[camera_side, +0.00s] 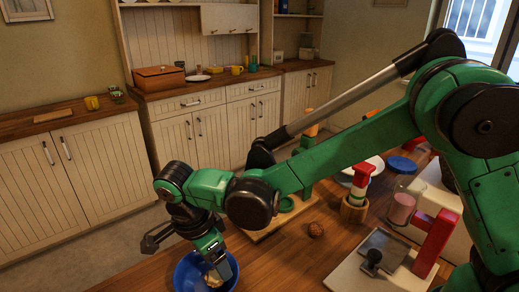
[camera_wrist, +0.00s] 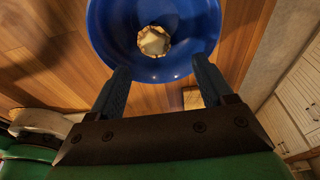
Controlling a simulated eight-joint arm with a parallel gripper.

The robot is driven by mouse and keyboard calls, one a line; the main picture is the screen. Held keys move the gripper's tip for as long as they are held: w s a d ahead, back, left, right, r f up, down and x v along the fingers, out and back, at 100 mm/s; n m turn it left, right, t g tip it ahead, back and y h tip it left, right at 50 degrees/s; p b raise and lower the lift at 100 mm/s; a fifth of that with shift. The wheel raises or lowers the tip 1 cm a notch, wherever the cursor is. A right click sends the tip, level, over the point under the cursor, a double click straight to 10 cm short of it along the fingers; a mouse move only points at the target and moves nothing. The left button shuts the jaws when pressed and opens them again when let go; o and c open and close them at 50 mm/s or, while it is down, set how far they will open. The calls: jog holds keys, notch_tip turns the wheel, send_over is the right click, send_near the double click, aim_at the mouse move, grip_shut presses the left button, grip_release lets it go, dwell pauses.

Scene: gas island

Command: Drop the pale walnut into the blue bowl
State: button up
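The blue bowl (camera_side: 184,276) stands on the wooden table at the bottom of the side view. It also fills the top of the wrist view (camera_wrist: 105,25). The pale walnut (camera_wrist: 153,41) lies inside the bowl and shows in the side view (camera_side: 213,279) beside my fingers. My gripper (camera_side: 221,266) points down over the bowl. In the wrist view my gripper (camera_wrist: 161,70) has its fingers wide apart with nothing between them, and the walnut is beyond the fingertips. The bowl's near rim is partly hidden by the fingers.
A darker brown walnut (camera_side: 316,229) lies on the table right of the bowl. Behind it are a wooden board with a green ring (camera_side: 287,204) and a red-and-green object in a wooden holder (camera_side: 354,211). A pale board with a metal plate (camera_side: 380,255) and a red-handled device (camera_side: 434,235) stand right.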

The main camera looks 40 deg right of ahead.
jog(key=shift+r, duration=0.1)
jog(key=shift+a+r, duration=0.2)
jog(key=shift+r, duration=0.7)
jog(key=shift+a+r, duration=0.15)
jog(key=shift+r, duration=0.7)
jog(key=shift+a+r, duration=0.2)
jog(key=shift+r, duration=0.7)
jog(key=s+d+r+n+t+y, duration=0.1)
jog(key=s+d+n+t, duration=0.2)
jog(key=d+n, duration=0.6)
jog(key=s+d+r+n+t+y, duration=0.1)
jog(key=s+d+r+n+t, duration=0.1)
jog(key=d+n, duration=0.7)
jog(key=shift+s+t, duration=0.5)
jog(key=shift+t, duration=0.6)
